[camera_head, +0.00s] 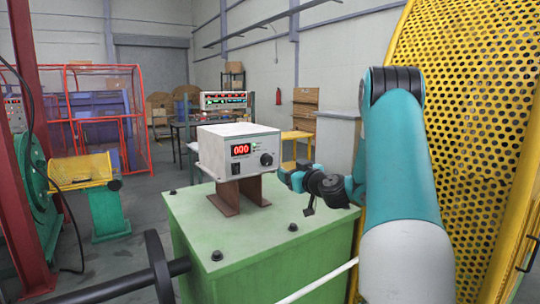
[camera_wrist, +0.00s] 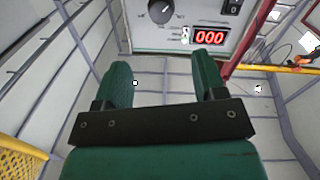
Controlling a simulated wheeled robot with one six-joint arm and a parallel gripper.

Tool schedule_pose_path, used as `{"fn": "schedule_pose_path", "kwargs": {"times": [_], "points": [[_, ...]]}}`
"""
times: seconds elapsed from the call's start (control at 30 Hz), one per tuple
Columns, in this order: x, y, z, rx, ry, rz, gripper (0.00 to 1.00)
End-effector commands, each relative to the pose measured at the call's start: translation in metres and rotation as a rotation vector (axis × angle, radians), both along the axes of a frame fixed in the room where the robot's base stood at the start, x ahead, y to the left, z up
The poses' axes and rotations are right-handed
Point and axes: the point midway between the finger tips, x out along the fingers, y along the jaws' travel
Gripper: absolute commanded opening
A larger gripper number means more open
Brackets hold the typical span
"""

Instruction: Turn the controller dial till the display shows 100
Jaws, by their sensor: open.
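The controller (camera_head: 238,150) is a white box on brown metal feet on top of a green cabinet. Its red display (camera_head: 241,150) reads 000, and the display also shows in the wrist view (camera_wrist: 209,37). The black dial (camera_head: 266,159) is right of the display in the head view. In the wrist view the dial (camera_wrist: 161,11) sits at the top, partly cut off by the frame edge. My gripper (camera_wrist: 163,75) is open, its two green fingers apart and empty, pointing toward the panel. The dial is not between the fingers. In the head view the fingers are hard to make out.
The green cabinet (camera_head: 245,236) has several black bolts on top. A yellow perforated guard (camera_head: 480,120) stands close on the right. A black handwheel (camera_head: 158,266) and shaft are at the front left. A black switch (camera_head: 236,168) is below the display.

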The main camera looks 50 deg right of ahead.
Motion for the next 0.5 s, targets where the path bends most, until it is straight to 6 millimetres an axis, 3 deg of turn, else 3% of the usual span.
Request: {"fn": "schedule_pose_path", "kwargs": {"times": [0.03, 0.3, 0.5], "points": [[0.013, -0.001, 0.008, 0.0, 0.0, 0.006, 0.64], [0.073, -0.018, 0.008, -0.001, 0.0, 0.006, 0.64], [0.105, -0.028, 0.005, 0.0, 0.0, 0.005, 0.64]]}}
